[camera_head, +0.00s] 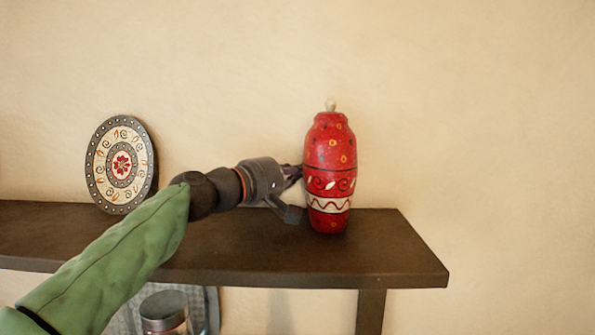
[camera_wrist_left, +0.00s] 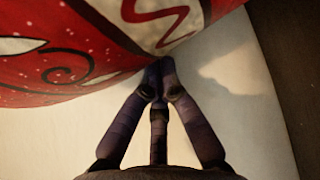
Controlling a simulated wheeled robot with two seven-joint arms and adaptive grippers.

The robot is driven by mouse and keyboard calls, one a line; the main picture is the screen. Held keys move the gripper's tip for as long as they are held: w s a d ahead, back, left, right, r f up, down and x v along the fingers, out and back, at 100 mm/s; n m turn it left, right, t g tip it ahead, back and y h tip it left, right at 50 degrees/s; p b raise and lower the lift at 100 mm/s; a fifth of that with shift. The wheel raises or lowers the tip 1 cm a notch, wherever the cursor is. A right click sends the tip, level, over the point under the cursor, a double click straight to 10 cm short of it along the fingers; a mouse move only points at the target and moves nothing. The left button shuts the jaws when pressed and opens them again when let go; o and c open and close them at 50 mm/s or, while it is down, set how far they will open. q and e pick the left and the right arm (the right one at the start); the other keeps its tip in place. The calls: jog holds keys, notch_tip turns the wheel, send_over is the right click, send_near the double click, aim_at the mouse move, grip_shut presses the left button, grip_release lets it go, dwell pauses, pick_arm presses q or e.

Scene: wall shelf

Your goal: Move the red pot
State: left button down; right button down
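The red pot (camera_head: 331,160) stands upright on the dark shelf near its right end. It is tall, with a pale knob on top, dots above and a white patterned band below. In the left wrist view the pot (camera_wrist_left: 60,72) fills the upper left, close to the camera. My left gripper (camera_head: 296,171) is at the pot's left side, about mid-height. In the wrist view its fingertips (camera_wrist_left: 160,68) come together at the pot's edge, with nothing seen between them. I cannot tell whether they touch the pot. My right gripper is not in view.
The dark shelf (camera_head: 345,262) runs from the left and ends just right of the pot. A round decorated plate (camera_head: 121,165) leans on the wall at left. A jar (camera_head: 165,312) stands below the shelf. The shelf between plate and pot is mostly bare.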

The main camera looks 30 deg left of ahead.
pick_arm(q)
jog(key=shift+s+d, duration=0.6)
jog(key=shift+s, duration=0.25)
